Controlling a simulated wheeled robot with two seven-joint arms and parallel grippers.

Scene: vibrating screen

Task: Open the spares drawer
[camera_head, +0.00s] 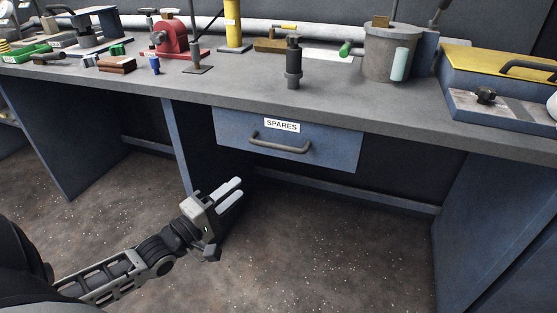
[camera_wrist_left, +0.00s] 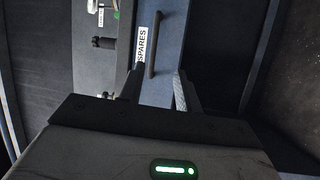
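The spares drawer (camera_head: 335,150) has a blue front under the grey bench top, flush and apparently shut. It bears a white SPARES label (camera_head: 281,125) and a dark bar handle (camera_head: 280,146). My left gripper (camera_head: 233,190) is below and left of the handle in the head view, apart from it and empty. In the left wrist view the handle (camera_wrist_left: 153,45) lies ahead of the two separated fingers (camera_wrist_left: 158,90), with the label (camera_wrist_left: 147,44) beside it. My right gripper is in neither view.
The bench top (camera_head: 235,92) carries a red vise (camera_head: 171,38), a dark cylinder fitting (camera_head: 293,62), a grey pot (camera_head: 388,52) and a yellow-lidded box (camera_head: 500,62). Blue bench legs (camera_head: 178,145) stand left and right. The floor before the drawer is clear.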

